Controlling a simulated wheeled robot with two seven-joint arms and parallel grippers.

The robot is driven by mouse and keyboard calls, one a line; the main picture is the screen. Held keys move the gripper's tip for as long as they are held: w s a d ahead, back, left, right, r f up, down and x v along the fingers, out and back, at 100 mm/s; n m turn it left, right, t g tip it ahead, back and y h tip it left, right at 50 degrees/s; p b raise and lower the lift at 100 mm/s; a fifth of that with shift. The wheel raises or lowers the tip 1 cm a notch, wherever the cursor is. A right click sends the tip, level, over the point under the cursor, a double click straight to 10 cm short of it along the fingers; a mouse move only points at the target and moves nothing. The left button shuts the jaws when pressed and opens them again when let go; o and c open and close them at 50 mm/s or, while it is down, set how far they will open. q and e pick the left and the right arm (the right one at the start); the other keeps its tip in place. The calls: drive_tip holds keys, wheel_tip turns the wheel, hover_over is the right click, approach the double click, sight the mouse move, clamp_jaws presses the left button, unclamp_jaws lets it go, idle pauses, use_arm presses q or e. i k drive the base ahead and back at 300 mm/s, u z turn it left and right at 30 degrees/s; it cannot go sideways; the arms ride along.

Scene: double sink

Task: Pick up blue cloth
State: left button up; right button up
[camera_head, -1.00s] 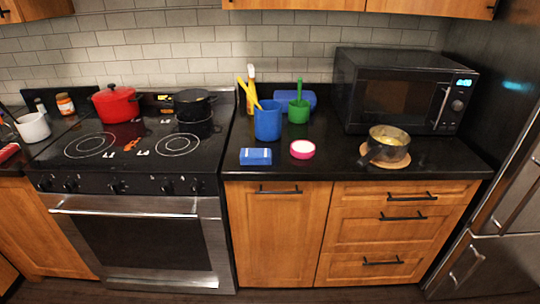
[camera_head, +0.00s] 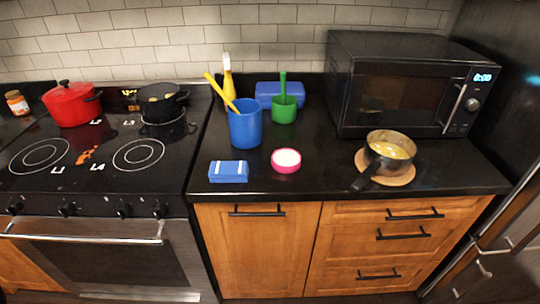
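The blue cloth (camera_head: 228,171) is a folded blue block with white marks near its top edge. It lies flat on the black counter (camera_head: 325,180), near the front edge, just right of the stove. Nothing covers it. Neither of my grippers shows in the head view.
A blue cup with a yellow utensil (camera_head: 245,124) stands behind the cloth, and a pink-and-white round tub (camera_head: 286,160) sits to its right. A green cup (camera_head: 284,109), a blue box (camera_head: 268,93) and a yellow bottle (camera_head: 228,78) stand farther back. A pan (camera_head: 388,150) rests before the microwave (camera_head: 400,84).

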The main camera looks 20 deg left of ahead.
sight(219, 171)
drive_tip(key=u, duration=0.25)
drive_tip(key=i, duration=0.8)
drive_tip(key=u, duration=0.65)
